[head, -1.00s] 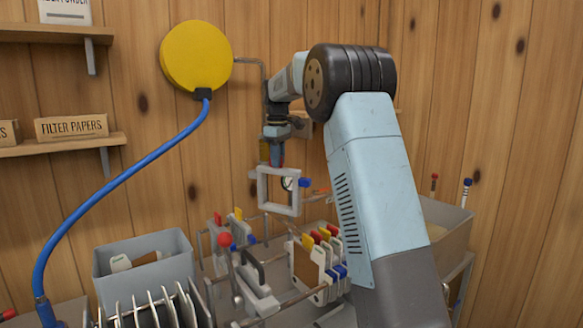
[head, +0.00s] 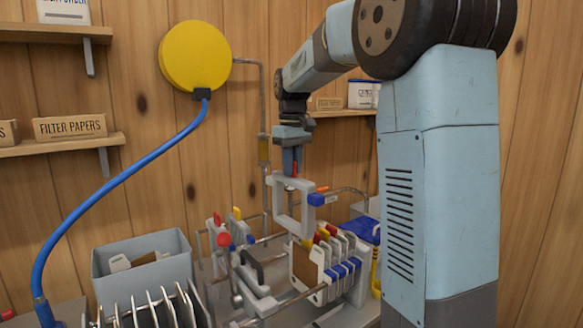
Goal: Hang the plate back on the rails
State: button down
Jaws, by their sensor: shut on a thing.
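My gripper (head: 291,165) is shut on a plate (head: 277,208), a whitish square open frame with a blue tab on its right side and a bit of red at its top edge. The plate hangs upright in the air, above and slightly left of several plates (head: 328,262) with red, yellow and blue tabs. Those plates stand close together on the rails (head: 288,300), the front one with a brown face. The fingertips are small and partly hidden at the plate's top bar. The plate looks clear of the rails.
A grey end block with a dark handle (head: 252,268) and a red-knobbed lever (head: 224,240) stand left of the plate stack. A grey bin (head: 143,268) and a rack of thin plates (head: 150,312) are at front left. A blue-lidded item (head: 362,230) sits behind right. A blue hose (head: 115,180) runs at left.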

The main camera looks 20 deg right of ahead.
jog(key=shift+s, duration=0.7)
jog(key=shift+s+f, duration=0.1)
jog(key=shift+f, duration=0.3)
send_over(294, 224)
jog(key=shift+f, duration=2.1)
jog(key=shift+a, duration=0.1)
jog(key=shift+f, duration=5.8)
notch_tip(294, 224, down, 7)
